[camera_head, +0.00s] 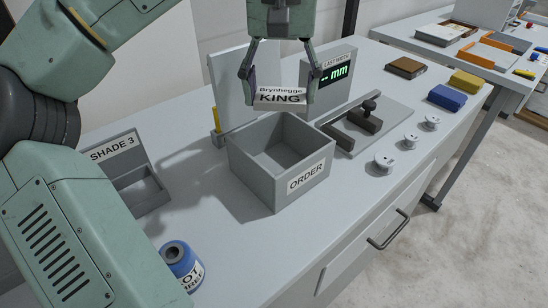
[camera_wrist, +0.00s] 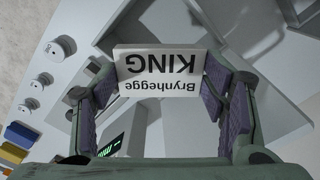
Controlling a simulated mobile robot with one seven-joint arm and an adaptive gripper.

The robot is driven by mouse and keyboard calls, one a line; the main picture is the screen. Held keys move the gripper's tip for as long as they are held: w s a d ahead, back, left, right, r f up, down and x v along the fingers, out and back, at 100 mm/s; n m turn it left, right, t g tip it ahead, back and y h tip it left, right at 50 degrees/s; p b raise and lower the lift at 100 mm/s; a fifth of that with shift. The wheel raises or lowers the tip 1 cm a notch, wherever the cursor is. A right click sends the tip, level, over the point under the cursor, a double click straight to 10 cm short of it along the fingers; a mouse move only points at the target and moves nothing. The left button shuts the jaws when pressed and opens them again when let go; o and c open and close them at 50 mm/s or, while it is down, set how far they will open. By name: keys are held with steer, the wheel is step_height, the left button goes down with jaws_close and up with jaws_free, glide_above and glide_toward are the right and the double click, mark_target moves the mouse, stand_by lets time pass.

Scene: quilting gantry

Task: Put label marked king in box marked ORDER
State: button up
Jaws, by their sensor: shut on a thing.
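The white label (camera_head: 280,97) marked "Brynhegge KING" is held between the two fingers of my gripper (camera_head: 281,92). It also shows in the wrist view (camera_wrist: 160,68), where the text is upside down and the purple finger pads flank it. The grey box (camera_head: 304,186) marked ORDER stands open on the table, and its visible inside looks empty. My gripper holds the label above the box, near its back edge in the head view.
A grey SHADE 3 holder (camera_head: 122,161) stands left, with a blue round container (camera_head: 182,264) in front. Right of the box are a clamp fixture (camera_head: 367,122), several white spools (camera_head: 384,162) and a display reading "-- mm" (camera_head: 334,73). A grey panel stands behind the box.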

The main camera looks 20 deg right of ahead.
mark_target(279, 170)
step_height(279, 170, down, 15)
steer(key=shift+r+p, duration=0.1)
steer(key=shift+p, duration=0.25)
steer(key=shift+f, duration=0.2)
steer(key=o, duration=0.7)
step_height(279, 170, up, 12)
steer(key=shift+r+b, duration=0.25)
steer(key=shift+b, duration=0.15)
